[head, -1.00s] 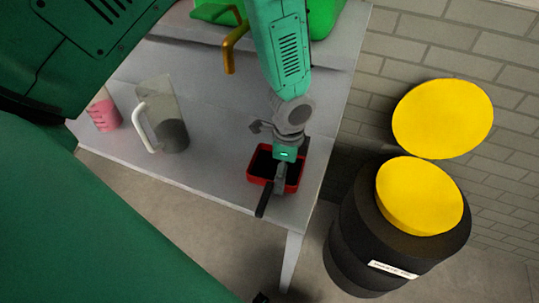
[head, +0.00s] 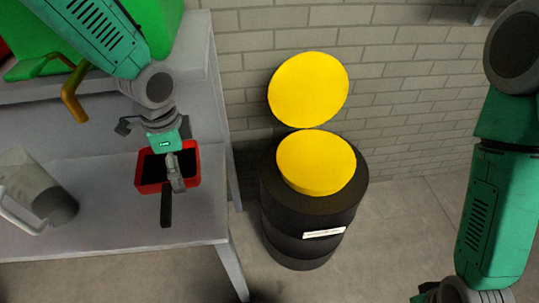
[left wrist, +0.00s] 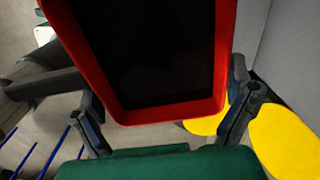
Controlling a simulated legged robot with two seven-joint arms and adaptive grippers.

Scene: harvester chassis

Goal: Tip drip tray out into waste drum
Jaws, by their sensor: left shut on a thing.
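The red drip tray (head: 150,186), with a dark inside, is at the right part of the grey bench in the head view. I cannot tell whether it rests on the bench or hangs just above it. My left gripper (head: 172,178) is shut on the tray. Its fingers partly cover the tray. In the left wrist view the red rim (left wrist: 165,114) fills the upper middle, between the two fingers. The black waste drum (head: 313,223) stands right of the bench, with a yellow round top (head: 316,162). My right arm shows at the right; its gripper is out of view.
A yellow disc (head: 308,90) stands up behind the drum's top. A brick wall (head: 410,85) lies behind. A floor gap separates bench and drum.

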